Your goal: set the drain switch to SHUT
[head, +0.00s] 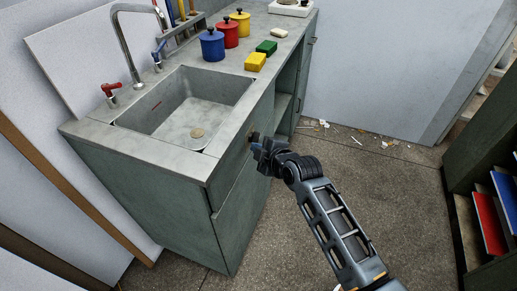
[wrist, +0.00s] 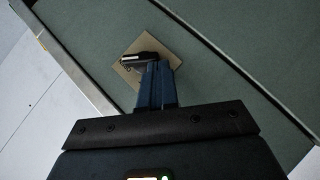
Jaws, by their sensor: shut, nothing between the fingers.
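The drain switch shows in the wrist view as a dark lever (wrist: 138,60) on a square beige plate (wrist: 127,75), on the green cabinet front below the sink. The plate looks turned at an angle. No lettering is readable. My gripper (wrist: 157,68) is shut and empty, its blue fingertips right beside the lever and overlapping it in the picture; I cannot tell whether they touch. In the head view my gripper (head: 257,147) is at the cabinet front, just below the counter edge, and hides most of the switch. The sink basin (head: 180,122) holds a round drain (head: 197,133).
The counter carries a red-handled tap (head: 111,92), a blue-handled tap (head: 158,60), blue (head: 212,45), red and yellow pots, and yellow (head: 255,61) and green sponges. Scraps (head: 325,124) lie on the floor by the back wall. A dark shelf (head: 480,190) stands at right. The floor between is clear.

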